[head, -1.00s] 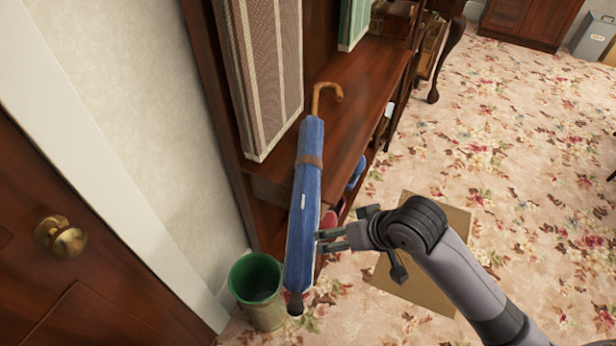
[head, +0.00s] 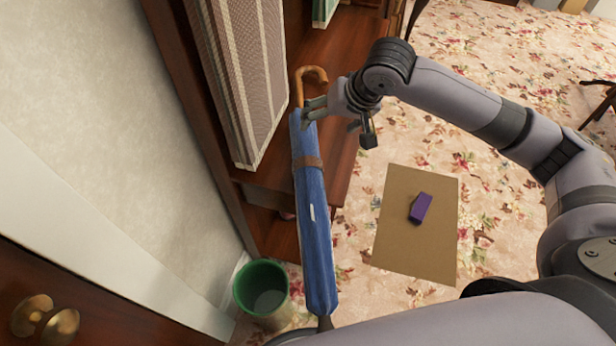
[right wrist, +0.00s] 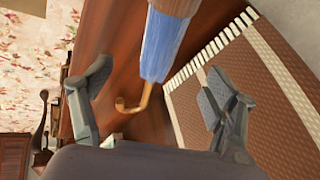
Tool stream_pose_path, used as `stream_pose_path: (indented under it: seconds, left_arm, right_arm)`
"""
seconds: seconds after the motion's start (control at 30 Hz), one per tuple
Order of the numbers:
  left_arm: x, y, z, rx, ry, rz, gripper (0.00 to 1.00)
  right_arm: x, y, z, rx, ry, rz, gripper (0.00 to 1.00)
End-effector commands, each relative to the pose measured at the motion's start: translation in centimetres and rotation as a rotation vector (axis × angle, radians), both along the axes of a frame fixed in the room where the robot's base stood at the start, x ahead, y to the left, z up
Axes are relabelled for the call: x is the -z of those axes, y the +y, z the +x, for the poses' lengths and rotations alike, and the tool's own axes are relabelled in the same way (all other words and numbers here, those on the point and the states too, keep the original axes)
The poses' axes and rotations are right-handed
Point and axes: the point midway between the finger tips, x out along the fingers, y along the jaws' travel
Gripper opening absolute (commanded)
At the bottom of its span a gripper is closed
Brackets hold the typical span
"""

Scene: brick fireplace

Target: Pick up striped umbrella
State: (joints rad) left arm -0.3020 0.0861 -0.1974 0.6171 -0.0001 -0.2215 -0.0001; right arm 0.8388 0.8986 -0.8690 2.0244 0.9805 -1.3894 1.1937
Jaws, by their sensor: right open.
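The only umbrella in view is a furled blue one (head: 312,215) with a brown strap and a curved wooden handle (head: 310,74); I see no clear stripes. It stands tilted beside the shelf, handle end up, its lower tip near my grey arm part. My right gripper (head: 309,108) is open at the umbrella's upper end, just below the handle. In the right wrist view, the umbrella (right wrist: 160,48) and its handle (right wrist: 132,106) lie between the spread fingers of the right gripper (right wrist: 158,82), with gaps on both sides. My left gripper is not in view.
A dark wooden shelf (head: 335,50) holds a woven brown panel (head: 245,85) behind the umbrella. A green bin (head: 262,280) stands left of the umbrella's lower end. A purple block (head: 420,208) lies on a tan board (head: 405,250) on the flowered carpet. A door knob (head: 60,328) is at lower left.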

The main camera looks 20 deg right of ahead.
Motion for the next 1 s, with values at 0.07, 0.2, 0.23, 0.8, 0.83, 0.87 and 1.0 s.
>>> stream_pose_path:
  seconds: [0.07,0.2,0.23,0.8,0.83,0.87,1.0]
  left_arm:
    - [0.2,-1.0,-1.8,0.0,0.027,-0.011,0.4]
    - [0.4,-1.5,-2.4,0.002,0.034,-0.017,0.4]
    - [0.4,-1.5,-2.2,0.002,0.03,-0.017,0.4]
    - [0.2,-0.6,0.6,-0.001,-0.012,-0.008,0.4]
    - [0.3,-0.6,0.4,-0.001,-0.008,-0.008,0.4]
    - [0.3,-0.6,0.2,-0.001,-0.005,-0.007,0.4]
    - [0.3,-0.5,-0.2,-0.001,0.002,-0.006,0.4]
  right_arm:
    - [1.7,0.5,0.8,-0.001,0.003,0.001,0.8]
    - [4.2,1.0,2.0,-0.001,0.002,0.0,0.8]
    - [4.6,1.1,2.3,-0.001,0.001,0.0,0.8]
    - [10.3,2.8,4.6,-0.002,-0.002,0.0,0.8]
    - [10.5,2.8,4.8,-0.001,-0.001,-0.001,0.8]
    - [10.8,2.9,4.9,-0.002,-0.002,-0.002,0.8]
    - [11.1,3.0,5.1,-0.004,-0.003,0.0,0.8]
